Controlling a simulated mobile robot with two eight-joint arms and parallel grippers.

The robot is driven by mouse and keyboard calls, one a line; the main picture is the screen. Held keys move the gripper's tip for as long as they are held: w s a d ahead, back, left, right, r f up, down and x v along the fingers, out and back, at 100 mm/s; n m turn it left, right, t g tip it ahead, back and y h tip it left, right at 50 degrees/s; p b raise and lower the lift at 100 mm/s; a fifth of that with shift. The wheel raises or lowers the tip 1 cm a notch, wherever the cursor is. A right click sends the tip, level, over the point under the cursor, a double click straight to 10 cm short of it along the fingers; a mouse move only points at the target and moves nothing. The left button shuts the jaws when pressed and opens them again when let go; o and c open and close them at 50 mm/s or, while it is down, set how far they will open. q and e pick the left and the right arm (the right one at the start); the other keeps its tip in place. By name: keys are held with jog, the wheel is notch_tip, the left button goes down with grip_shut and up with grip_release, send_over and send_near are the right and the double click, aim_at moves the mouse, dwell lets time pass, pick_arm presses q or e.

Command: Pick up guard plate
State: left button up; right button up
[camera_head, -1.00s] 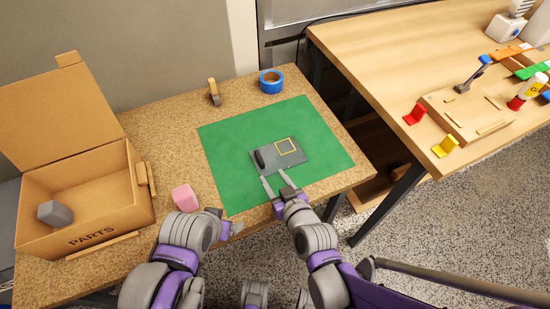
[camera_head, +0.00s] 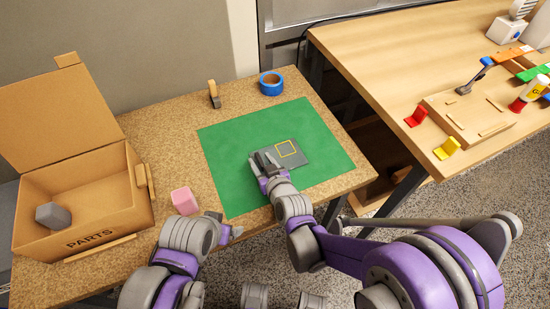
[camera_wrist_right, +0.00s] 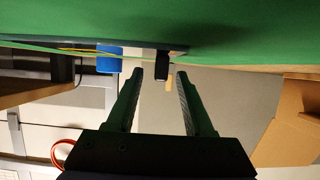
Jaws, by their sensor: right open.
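The guard plate (camera_head: 292,153) is a flat grey plate with a yellow square outline, lying on the green mat (camera_head: 225,180). My right gripper (camera_head: 264,160) is open over the plate's left end and hides the dark handle there in the head view. In the right wrist view the dark handle (camera_wrist_right: 162,66) stands up from the plate, in line with the gap between the open fingers (camera_wrist_right: 160,76). Whether the fingers reach around it I cannot tell. My left gripper (camera_head: 234,232) is by the table's front edge, away from the plate; its finger opening is unclear.
A pink block (camera_head: 184,201) sits left of the mat. The open PARTS box (camera_head: 90,236) holds a grey block (camera_head: 53,215). A blue tape roll (camera_head: 271,83) and a small wooden-handled tool (camera_head: 214,95) stand behind the mat. A wooden table (camera_head: 380,60) is at right.

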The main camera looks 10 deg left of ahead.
grip_shut()
dwell(0.4)
